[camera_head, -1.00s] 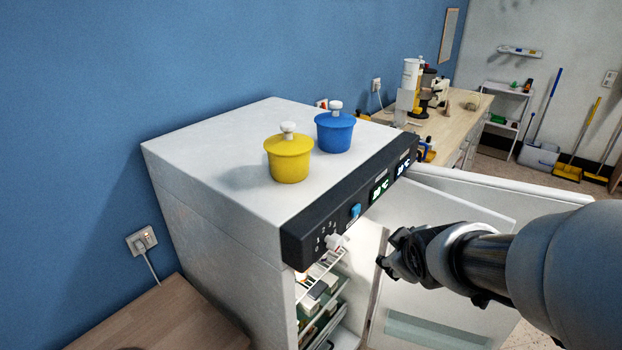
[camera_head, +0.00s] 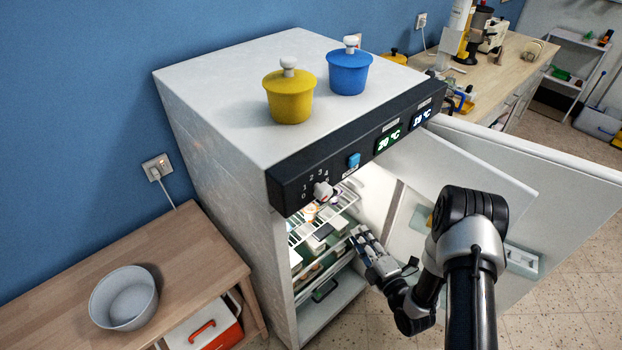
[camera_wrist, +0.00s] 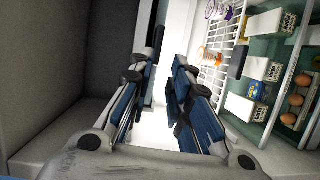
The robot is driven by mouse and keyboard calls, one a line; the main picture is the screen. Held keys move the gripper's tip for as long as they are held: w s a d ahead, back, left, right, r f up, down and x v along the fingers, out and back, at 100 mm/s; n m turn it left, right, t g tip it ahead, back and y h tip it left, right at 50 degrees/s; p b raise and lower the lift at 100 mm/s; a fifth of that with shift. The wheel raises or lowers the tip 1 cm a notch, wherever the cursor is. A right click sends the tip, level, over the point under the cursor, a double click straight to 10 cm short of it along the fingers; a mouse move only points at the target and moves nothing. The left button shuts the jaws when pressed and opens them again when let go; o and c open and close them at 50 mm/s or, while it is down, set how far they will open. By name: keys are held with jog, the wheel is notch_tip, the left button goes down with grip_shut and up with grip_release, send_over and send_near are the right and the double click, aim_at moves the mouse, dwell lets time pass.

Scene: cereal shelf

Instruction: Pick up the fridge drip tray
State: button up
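The white fridge (camera_head: 215,85) stands open, with lit shelves inside. I cannot make out the drip tray for certain in either view. A small dark-framed item (camera_head: 325,290) sits low inside the fridge, too small to identify. My gripper (camera_head: 360,235) is at the fridge opening, in front of the shelves. In the wrist view my gripper (camera_wrist: 165,60) has its two fingers apart, with no object clearly held between them. A bright white surface (camera_wrist: 160,125) shows behind the fingers. The wire shelf (camera_wrist: 222,62) is to their right.
Cartons (camera_wrist: 265,22) and eggs (camera_wrist: 295,98) are on shelves right of the fingers. The fridge door (camera_head: 570,180) stands open at the right. Yellow (camera_head: 289,97) and blue (camera_head: 349,72) pots stand on top. A bowl (camera_head: 124,300) sits on the left table.

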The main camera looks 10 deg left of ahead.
jog(key=s+a+b+x, duration=0.1)
jog(key=b+x, duration=0.3)
jog(key=x, duration=1.2)
jog(key=shift+a+y, duration=0.25)
jog(key=shift+y, duration=0.05)
jog(key=shift+w+f, duration=0.1)
jog(key=shift+f, duration=0.05)
jog(key=shift+c, duration=0.4)
grip_shut()
